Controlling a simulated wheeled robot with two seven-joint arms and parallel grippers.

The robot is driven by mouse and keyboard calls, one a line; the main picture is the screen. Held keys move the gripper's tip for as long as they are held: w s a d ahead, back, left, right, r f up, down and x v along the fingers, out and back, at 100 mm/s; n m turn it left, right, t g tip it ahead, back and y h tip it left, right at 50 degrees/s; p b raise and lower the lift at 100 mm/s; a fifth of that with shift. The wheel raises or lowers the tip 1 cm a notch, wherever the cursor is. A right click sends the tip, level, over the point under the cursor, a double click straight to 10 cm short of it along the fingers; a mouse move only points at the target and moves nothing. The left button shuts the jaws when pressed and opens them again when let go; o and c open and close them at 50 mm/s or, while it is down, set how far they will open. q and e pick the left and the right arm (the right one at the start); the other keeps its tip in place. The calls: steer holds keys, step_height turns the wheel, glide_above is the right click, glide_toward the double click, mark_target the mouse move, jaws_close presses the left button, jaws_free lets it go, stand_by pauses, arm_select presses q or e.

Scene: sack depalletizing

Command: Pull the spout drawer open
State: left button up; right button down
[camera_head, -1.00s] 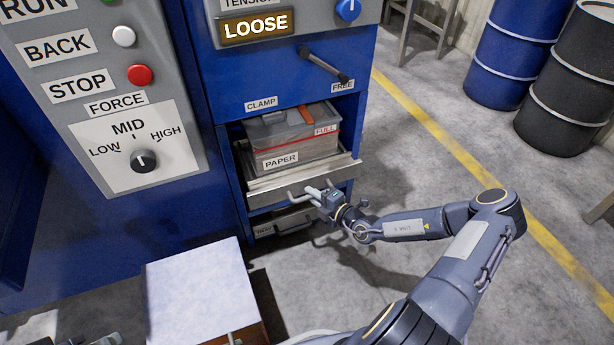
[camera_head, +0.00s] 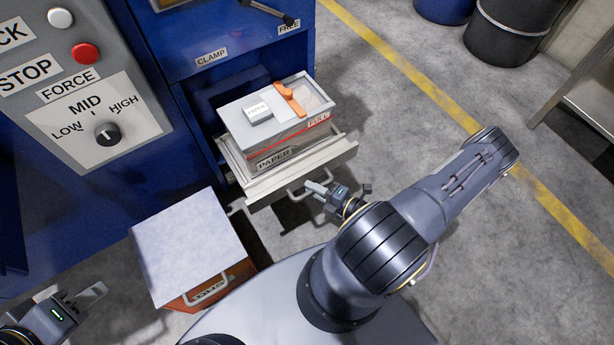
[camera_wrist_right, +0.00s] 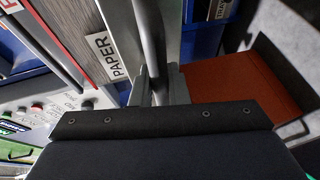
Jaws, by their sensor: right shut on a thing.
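The spout drawer (camera_head: 318,162) stands out from the lower bay of the blue machine, with a bin labelled PAPER and FULL (camera_head: 283,143) in it. Its bar handle (camera_head: 296,190) runs along the front. My right gripper (camera_head: 318,188) is shut on that handle; in the right wrist view the handle bar (camera_wrist_right: 150,40) passes between the fingers (camera_wrist_right: 160,88). My left gripper (camera_head: 80,298) is at the lower left, open and empty, well away from the drawer.
A white-topped orange box (camera_head: 187,243) with a handle stands left of the drawer. Control panel (camera_head: 90,110) is at the left, a clamp lever (camera_head: 268,12) above the bay. Dark drum (camera_head: 510,32) and bench (camera_head: 585,90) are far right.

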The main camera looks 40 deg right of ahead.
steer(key=shift+s, duration=0.4)
steer(key=c, duration=1.4)
jaws_free()
steer(key=shift+s+d, duration=0.1)
steer(key=p+v, duration=0.1)
steer(key=v, duration=0.6)
steer(key=shift+s, duration=0.25)
steer(key=shift+d, duration=0.1)
